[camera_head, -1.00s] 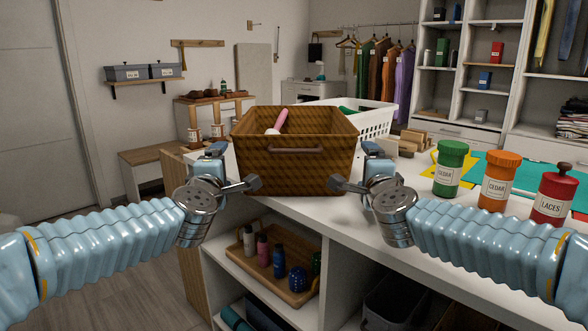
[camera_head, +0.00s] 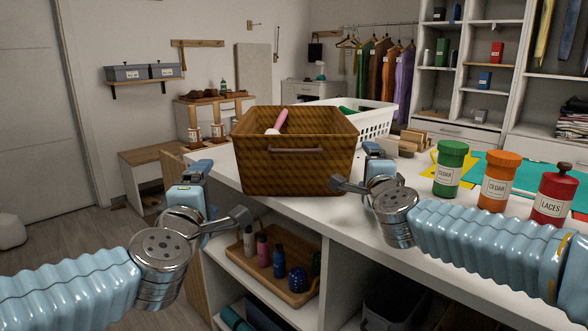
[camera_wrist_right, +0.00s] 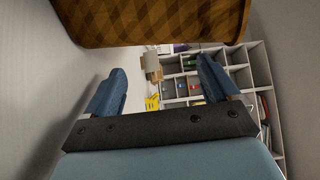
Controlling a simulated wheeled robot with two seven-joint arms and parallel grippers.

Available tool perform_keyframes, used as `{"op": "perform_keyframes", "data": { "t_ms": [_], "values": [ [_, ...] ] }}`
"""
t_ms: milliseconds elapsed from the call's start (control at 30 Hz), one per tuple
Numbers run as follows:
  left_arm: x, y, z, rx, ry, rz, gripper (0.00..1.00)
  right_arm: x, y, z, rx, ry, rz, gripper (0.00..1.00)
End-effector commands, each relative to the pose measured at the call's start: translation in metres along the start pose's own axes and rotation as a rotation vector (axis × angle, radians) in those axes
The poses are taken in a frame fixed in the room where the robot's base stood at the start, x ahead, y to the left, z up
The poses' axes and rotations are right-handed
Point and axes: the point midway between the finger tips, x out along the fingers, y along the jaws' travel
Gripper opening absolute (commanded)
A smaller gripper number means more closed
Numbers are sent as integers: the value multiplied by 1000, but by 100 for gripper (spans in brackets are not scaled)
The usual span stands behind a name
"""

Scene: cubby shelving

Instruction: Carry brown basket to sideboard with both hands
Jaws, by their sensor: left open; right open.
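The brown basket (camera_head: 292,175) stands upright on the white worktop (camera_head: 370,205) near its front edge, with a dark handle on the side facing me. A pink item shows inside it. My left gripper (camera_head: 218,194) is open and empty, apart from the basket, to its lower left. My right gripper (camera_head: 355,167) is open at the basket's right front corner; I cannot tell if it touches. In the right wrist view, the basket (camera_wrist_right: 150,20) is at the top, and the open fingers (camera_wrist_right: 161,85) have nothing between them. A white cabinet (camera_head: 305,94) stands against the back wall.
A white crate (camera_head: 375,125) is right behind the basket. Green (camera_head: 450,168), orange (camera_head: 499,180) and red (camera_head: 553,195) jars stand to the right. A wooden tray (camera_head: 290,285) with bottles is on the shelf below. Open floor (camera_head: 75,250) lies to the left.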

Motion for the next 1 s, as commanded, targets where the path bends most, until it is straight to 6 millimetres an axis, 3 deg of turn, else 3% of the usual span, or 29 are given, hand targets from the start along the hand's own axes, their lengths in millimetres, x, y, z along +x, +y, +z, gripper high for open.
{"op": "perform_keyframes", "data": {
  "t_ms": [167,400,533,700,1000],
  "values": [
    [-2,0,0,0,0,-1,88,-26,-1,0,-1,-1,-2,88],
    [-2,0,0,0,0,-1,88,-81,-1,0,0,0,-3,88],
    [-2,0,0,0,0,-1,88,-103,-1,0,0,-1,-3,88],
    [-2,0,0,0,0,-1,88,-117,0,0,0,0,-1,88],
    [-2,0,0,-1,0,-1,88,-118,0,0,0,0,0,88]
  ]
}}
